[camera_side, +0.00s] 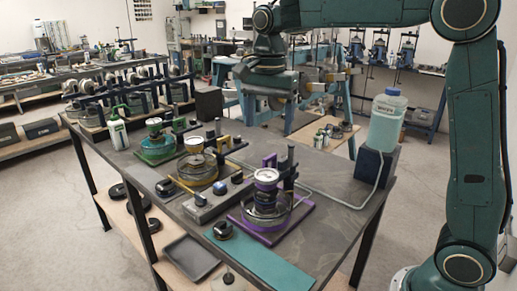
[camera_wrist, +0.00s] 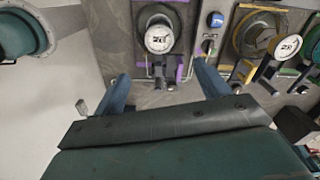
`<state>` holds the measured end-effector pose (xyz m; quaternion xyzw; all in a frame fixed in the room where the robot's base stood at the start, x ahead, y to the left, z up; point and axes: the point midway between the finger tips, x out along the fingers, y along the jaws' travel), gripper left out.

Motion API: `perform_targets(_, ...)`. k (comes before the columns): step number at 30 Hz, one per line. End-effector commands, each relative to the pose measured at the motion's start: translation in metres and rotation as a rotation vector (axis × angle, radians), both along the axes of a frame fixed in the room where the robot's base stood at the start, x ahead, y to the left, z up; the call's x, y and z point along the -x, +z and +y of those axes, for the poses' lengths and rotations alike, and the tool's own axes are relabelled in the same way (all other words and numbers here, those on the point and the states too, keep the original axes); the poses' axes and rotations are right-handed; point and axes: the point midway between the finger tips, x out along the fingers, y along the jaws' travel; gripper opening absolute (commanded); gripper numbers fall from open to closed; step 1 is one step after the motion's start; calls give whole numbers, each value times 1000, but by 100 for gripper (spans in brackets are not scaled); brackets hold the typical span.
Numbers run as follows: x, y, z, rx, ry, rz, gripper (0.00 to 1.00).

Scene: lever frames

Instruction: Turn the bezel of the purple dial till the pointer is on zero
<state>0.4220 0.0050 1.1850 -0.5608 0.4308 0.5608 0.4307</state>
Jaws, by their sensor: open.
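The purple dial (camera_side: 266,175) has a white face and stands on a purple-edged base (camera_side: 282,229) near the front right of the bench. In the wrist view its white face (camera_wrist: 158,38) is at the top, left of centre. Its pointer is too small to read. My gripper (camera_wrist: 161,86) is open, with its two blue fingers spread wide and nothing between them. It is apart from the dial, which lies beyond the fingertips in that view. In the side view my wrist (camera_side: 265,60) is high above the bench, and the fingertips are hard to make out.
A yellow dial stand (camera_side: 199,170) and a green one (camera_side: 156,146) stand left of the purple one. A black post (camera_side: 290,168) rises close behind the purple dial. A clear bottle (camera_side: 386,120) stands on a block at right. A teal mat (camera_side: 258,262) covers the front edge.

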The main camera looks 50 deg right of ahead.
Motion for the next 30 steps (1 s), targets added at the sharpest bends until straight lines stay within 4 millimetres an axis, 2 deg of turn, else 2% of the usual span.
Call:
perform_targets(21, 1, -102, 0, 1, 1, 3, 75)
perform_targets(30, 0, -122, 0, 0, 1, 1, 75)
